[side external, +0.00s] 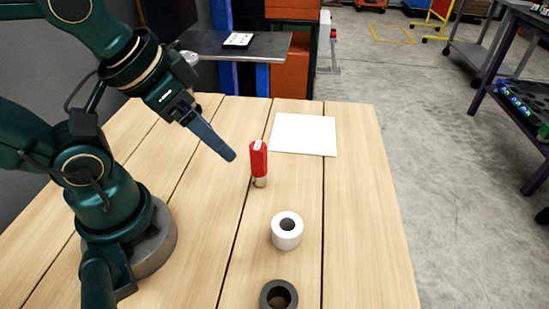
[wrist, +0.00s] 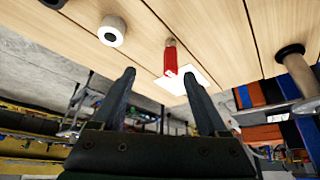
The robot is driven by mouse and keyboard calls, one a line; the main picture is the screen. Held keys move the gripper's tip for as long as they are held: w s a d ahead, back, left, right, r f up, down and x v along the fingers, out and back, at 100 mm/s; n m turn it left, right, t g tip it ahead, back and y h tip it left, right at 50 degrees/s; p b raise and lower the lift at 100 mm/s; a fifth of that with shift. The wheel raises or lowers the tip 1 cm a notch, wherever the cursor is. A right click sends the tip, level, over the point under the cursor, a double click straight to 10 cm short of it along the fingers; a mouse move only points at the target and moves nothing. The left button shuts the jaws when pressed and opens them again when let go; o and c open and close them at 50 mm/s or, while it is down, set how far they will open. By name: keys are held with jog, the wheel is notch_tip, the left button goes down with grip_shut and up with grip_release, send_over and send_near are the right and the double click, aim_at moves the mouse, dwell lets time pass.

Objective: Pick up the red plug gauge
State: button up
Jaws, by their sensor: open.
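The red plug gauge (side external: 258,160) stands upright on the wooden table, with a red handle on top and a short metal end at the bottom. It also shows in the wrist view (wrist: 170,58), between and beyond the fingers. My gripper (side external: 229,155) is to the left of the gauge in the side view, pointing down and to the right, apart from it. In the wrist view my gripper (wrist: 161,85) has its two dark fingers spread wide with nothing between them.
A white ring (side external: 287,231) and a dark grey ring (side external: 279,296) stand on the table (side external: 365,230) in front of the gauge. A flat white sheet (side external: 304,134) lies behind it. The table's right side is clear. A dark side table (side external: 265,46) stands beyond the back edge.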

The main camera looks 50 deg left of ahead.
jog(key=w+r+m, duration=0.1)
jog(key=w, duration=0.1)
jog(key=m+g, duration=0.1)
jog(key=g, duration=0.3)
send_over(258, 145)
jog(key=f, duration=0.4)
jog(key=shift+s+d+f, duration=0.15)
jog(key=shift+d+f, duration=0.15)
jog(key=shift+f, duration=0.05)
jog(key=f, duration=0.2)
jog(key=f+g, duration=0.1)
jog(key=shift+w+a+f, duration=0.25)
jog(key=shift+w+a, duration=0.05)
jog(key=shift+s+f+g, duration=0.15)
jog(key=shift+f+g, duration=0.15)
jog(key=shift+f, duration=2.6)
grip_shut()
